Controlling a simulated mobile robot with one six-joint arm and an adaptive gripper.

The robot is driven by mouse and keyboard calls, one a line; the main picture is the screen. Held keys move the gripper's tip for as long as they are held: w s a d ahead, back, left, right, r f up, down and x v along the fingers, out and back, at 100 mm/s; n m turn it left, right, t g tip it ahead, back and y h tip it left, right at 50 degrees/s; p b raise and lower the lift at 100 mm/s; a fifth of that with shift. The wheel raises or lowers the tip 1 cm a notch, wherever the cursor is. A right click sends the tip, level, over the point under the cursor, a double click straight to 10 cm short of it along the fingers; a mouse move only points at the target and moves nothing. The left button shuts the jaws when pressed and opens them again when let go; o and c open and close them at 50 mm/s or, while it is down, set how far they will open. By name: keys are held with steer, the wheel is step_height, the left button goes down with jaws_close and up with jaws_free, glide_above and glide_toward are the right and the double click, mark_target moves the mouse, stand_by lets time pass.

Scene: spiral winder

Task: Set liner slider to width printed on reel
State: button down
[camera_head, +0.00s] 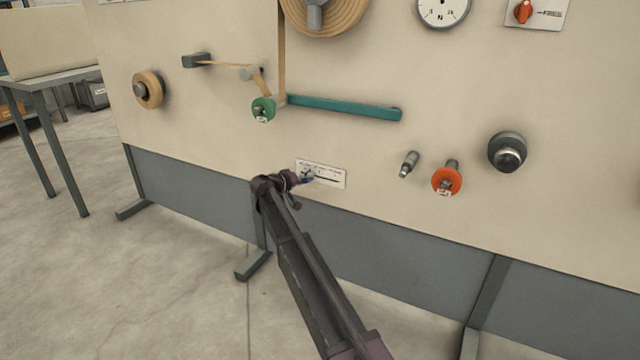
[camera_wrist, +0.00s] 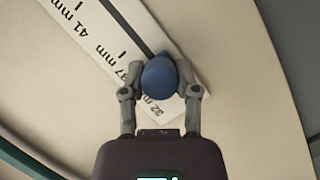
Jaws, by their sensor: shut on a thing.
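The liner slider is a blue round knob (camera_wrist: 158,78) on a white scale plate (camera_wrist: 95,35) in the wrist view. The plate reads 41 mm, a partly covered mark ending in 7 mm, and 32 mm. The knob sits by the mark ending in 7 mm, near the 32 mm end. My gripper (camera_wrist: 160,84) is shut on the knob, one finger on each side. In the head view the scale plate (camera_head: 328,175) is on the beige panel, its left part behind my gripper (camera_head: 300,180). I cannot read a printed width on any reel.
A large tan reel (camera_head: 345,14) is at the top, a smaller tan reel (camera_head: 149,90) at the left. A green roller (camera_head: 263,109) and teal arm (camera_head: 345,107) are above the plate. An orange disc (camera_head: 447,181) and a dark knob (camera_head: 507,152) project at the right.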

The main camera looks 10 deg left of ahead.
steer(key=shift+w+a, duration=0.4)
steer(key=shift+a, duration=0.3)
steer(key=shift+w+a, duration=0.35)
steer(key=shift+a, duration=0.3)
steer(key=shift+c, duration=1.8)
jaws_free()
steer(key=shift+a, duration=0.1)
steer(key=shift+s, duration=0.15)
steer(key=shift+d, duration=0.25)
